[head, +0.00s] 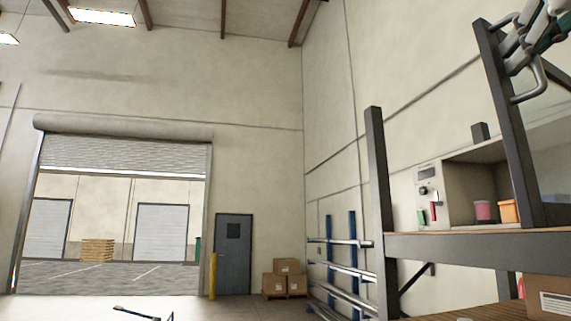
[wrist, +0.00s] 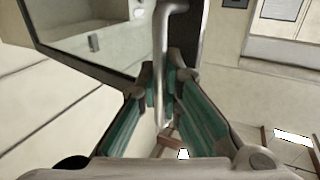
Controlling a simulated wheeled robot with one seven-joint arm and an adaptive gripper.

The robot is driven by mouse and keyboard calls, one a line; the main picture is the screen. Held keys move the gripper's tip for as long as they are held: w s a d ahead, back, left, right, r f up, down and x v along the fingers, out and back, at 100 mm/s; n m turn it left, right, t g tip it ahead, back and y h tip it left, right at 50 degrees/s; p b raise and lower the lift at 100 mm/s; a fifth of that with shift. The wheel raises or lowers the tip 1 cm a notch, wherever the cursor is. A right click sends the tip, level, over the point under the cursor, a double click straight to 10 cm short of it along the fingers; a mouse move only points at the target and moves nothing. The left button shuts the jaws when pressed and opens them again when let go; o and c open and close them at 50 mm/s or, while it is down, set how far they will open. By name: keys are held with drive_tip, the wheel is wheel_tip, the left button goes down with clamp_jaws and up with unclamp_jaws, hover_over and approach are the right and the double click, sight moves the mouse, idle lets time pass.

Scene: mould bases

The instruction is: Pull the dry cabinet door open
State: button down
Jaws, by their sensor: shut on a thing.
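The dry cabinet (head: 430,205) stands on a bench at the right of the head view, with a control panel on its left front. Its door (head: 507,120), dark-framed with a glass pane, stands partly open, its handle edge out in front of the cabinet. The pale metal bar handle (head: 541,80) is on that edge and also runs down the wrist view (wrist: 161,45). My gripper (head: 538,38) is at the handle's upper part, at the picture's edge. In the wrist view its green-padded fingers (wrist: 162,88) are shut around the bar. The door's hinge side is out of view.
A pink pot (head: 483,210) and an orange pot (head: 508,211) stand inside the cabinet. A dark bench upright (head: 376,170) rises left of it. A cardboard box (head: 548,297) is below. A pipe rack (head: 340,265) stands by the wall; open floor lies left.

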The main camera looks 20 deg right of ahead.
drive_tip(key=shift+a, duration=0.1)
drive_tip(key=c, duration=1.7)
unclamp_jaws()
drive_tip(key=v, duration=1.2)
drive_tip(key=shift+a, duration=0.1)
drive_tip(key=w+a+f+n+g+y+b, duration=0.15)
drive_tip(key=w+f+y, duration=0.25)
drive_tip(key=w+f, duration=0.8)
drive_tip(key=w+a+f+n+g+y, duration=0.2)
drive_tip(key=w+f+n+y, duration=0.1)
drive_tip(key=w+f, duration=0.95)
drive_tip(key=a+f+g+y, duration=0.1)
drive_tip(key=a+f+g, duration=0.1)
drive_tip(key=f, duration=0.7)
drive_tip(key=a+f+n+g+y, duration=0.1)
drive_tip(key=a+f+g, duration=0.1)
drive_tip(key=f, duration=0.8)
drive_tip(key=a+f+n+g+y, duration=0.1)
drive_tip(key=a+f, duration=0.3)
drive_tip(key=f, duration=0.5)
drive_tip(key=shift+s+a+f+g+b, duration=0.2)
drive_tip(key=shift+s+a+g+b, duration=0.15)
drive_tip(key=shift+g, duration=0.1)
